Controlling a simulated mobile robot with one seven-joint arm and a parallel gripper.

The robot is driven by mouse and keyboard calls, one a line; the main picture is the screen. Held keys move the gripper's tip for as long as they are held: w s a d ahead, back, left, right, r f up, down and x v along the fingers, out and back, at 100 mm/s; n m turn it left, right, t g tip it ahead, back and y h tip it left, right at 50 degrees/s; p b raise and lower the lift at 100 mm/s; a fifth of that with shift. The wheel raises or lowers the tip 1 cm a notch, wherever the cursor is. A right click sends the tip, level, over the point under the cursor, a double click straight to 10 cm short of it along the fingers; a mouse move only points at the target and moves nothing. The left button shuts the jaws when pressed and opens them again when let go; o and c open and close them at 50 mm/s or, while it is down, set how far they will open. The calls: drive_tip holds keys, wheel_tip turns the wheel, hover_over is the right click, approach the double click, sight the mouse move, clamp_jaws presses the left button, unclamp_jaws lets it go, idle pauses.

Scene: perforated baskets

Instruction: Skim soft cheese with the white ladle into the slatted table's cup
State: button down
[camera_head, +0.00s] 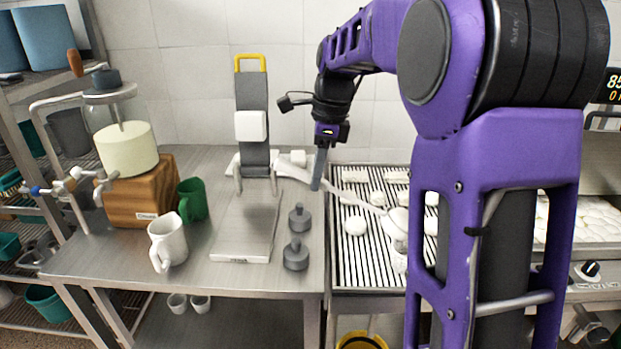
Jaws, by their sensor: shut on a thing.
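My gripper (319,178) is over the left edge of the slatted table (345,262), shut on the handle of the white ladle (358,202). The handle slants down to the right, and the ladle's bowl (396,226) is over the slats. Whether the bowl holds anything is unclear. Several white lumps of soft cheese (356,225) lie on the slats around it. A white mug (166,245) and a green mug (194,201) stand on the steel table to the left.
A press scale with a yellow handle (250,62) and flat plate (243,240) stands on the steel table (205,275). Two grey weights (296,256) sit beside it. A wooden block (140,195) bears a cream cylinder. A tray of white pieces (575,220) is at right.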

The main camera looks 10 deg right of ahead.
drive_tip(key=s+d+r+t+y+p, duration=0.1)
drive_tip(key=d+r+y+p, duration=0.2)
drive_tip(key=d+r+y, duration=0.1)
drive_tip(key=shift+s+d+r, duration=0.3)
drive_tip(key=shift+d+r, duration=0.6)
drive_tip(key=shift+d, duration=0.25)
drive_tip(key=shift+f, duration=0.1)
idle(1.2)
